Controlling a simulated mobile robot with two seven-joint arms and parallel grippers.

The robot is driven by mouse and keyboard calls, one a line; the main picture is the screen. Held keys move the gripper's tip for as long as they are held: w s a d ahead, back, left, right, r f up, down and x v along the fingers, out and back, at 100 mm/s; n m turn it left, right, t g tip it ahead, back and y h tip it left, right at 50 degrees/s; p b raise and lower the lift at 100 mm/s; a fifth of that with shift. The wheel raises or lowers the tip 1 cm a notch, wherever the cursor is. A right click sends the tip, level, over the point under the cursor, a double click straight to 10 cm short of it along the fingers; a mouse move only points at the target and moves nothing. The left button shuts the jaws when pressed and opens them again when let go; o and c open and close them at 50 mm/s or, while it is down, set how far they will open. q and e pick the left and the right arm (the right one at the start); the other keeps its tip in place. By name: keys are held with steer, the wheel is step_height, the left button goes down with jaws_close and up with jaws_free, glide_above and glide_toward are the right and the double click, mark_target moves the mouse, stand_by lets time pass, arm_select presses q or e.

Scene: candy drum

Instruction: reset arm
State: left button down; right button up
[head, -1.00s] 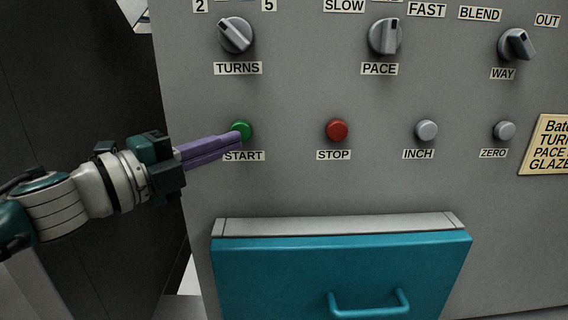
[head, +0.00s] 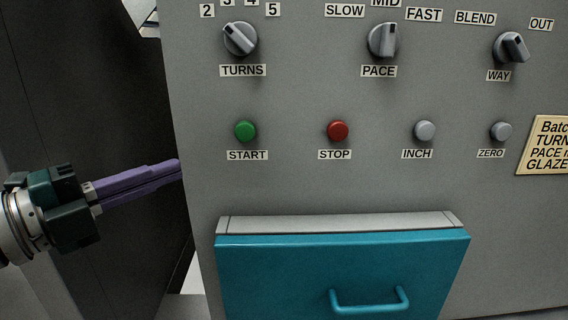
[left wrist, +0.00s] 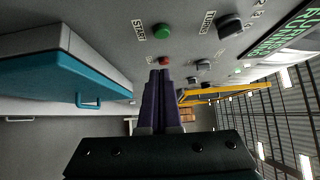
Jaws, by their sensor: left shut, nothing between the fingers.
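My left gripper (head: 178,168) is shut and empty, its purple fingers pointing right. In the head view its tips are below and left of the green START button (head: 245,131), apart from it. In the left wrist view the shut fingers (left wrist: 160,76) point toward the grey panel (left wrist: 120,45), and the START button (left wrist: 162,32) shows above them. My right gripper is in neither view.
The panel carries a red STOP button (head: 338,131), grey INCH (head: 425,131) and ZERO (head: 501,131) buttons, and TURNS (head: 241,39), PACE (head: 384,41) and WAY (head: 510,48) knobs. A teal drawer (head: 270,275) with a handle (head: 370,303) is below. A dark surface (head: 90,100) stands at left.

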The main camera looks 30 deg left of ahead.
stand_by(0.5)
arm_select(q)
step_height(320, 180, up, 5)
steer(key=w+a+n+y+p, duration=0.1)
steer(key=n+y+p, duration=0.5)
steer(key=n, duration=0.1)
steer(key=s+d+r+n+g+h+p, duration=0.2)
steer(key=s+d+r+n+g+p, duration=0.2)
steer(key=s+d+n+g+p, duration=1)
step_height(320, 180, up, 35)
steer(key=s+m+p, duration=0.1)
steer(key=s+p, duration=0.1)
steer(key=p, duration=3.4)
steer(key=shift+s+d+m+y, duration=0.2)
steer(key=shift+s+m+y, duration=0.1)
steer(key=shift+s+m, duration=0.1)
